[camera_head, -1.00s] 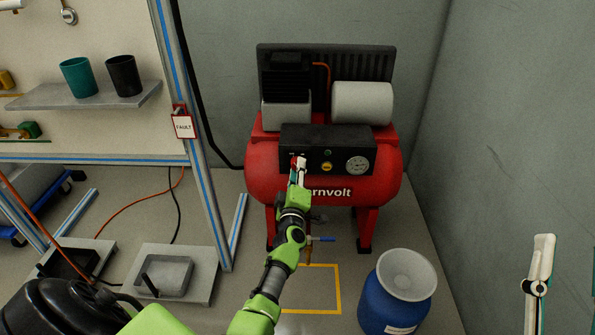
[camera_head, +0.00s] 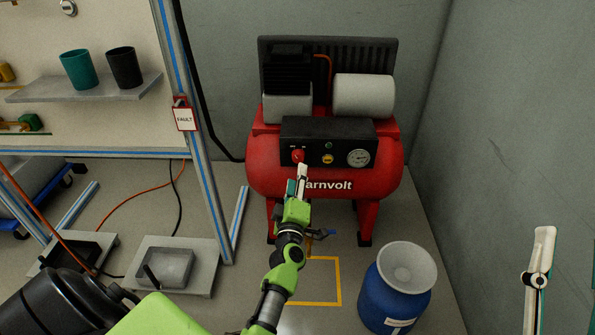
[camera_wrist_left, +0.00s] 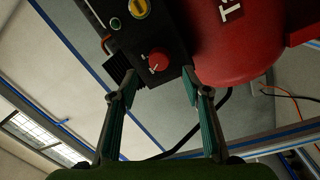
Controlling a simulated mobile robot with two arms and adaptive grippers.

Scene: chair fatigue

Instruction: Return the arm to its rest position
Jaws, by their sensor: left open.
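The red compressor (camera_head: 262,165) stands against the back wall with a black control panel (camera_head: 343,136) on its front. My left gripper (camera_head: 302,172) is in front of the tank, just below the red knob in the head view. In the left wrist view the jaws (camera_wrist_left: 155,90) are apart and empty, and the red knob (camera_wrist_left: 158,61) shows beyond them, apart from both fingers.
A blue barrel (camera_head: 386,305) stands on the floor at the right, near a yellow floor marking (camera_head: 340,280). A framed bench with a shelf (camera_head: 40,96) and a FAULT tag (camera_head: 184,119) is at left. A grey tray (camera_head: 205,255) lies below it.

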